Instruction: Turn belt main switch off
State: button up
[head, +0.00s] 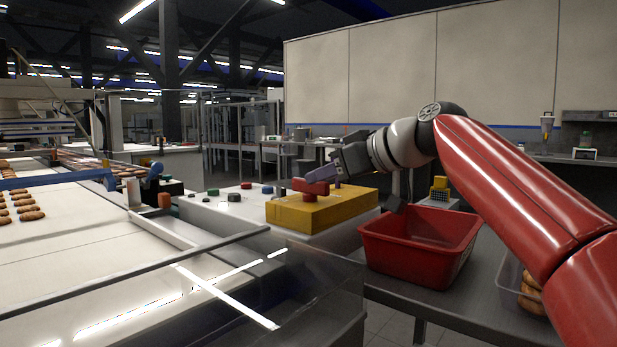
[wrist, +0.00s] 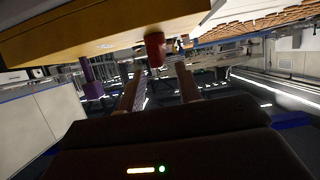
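The main switch is a yellow box (head: 335,212) on the end of the white machine housing, with a red handle (head: 311,188) on its top. In the wrist view the yellow box (wrist: 90,28) fills the upper left and the red handle (wrist: 155,48) sticks out from it. My gripper (head: 322,176) is close to the handle. In the wrist view my gripper (wrist: 158,72) is open, its two fingers apart, with the handle in line with the gap between their tips. I cannot tell whether they touch it. A purple part (wrist: 92,82) shows left of the fingers.
Several buttons, including a blue one (head: 267,190), sit on the white housing (head: 210,211) left of the box. A red bin (head: 417,265) stands right of it on a grey table (head: 440,302). The belt (head: 80,235) carries biscuits at far left; a clear guard (head: 310,300) stands in front.

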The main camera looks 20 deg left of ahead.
aim_at(310, 190)
jog(key=shift+p+x, duration=0.35)
jog(key=shift+x, duration=1.9)
jog(key=shift+c, duration=0.4)
grip_shut()
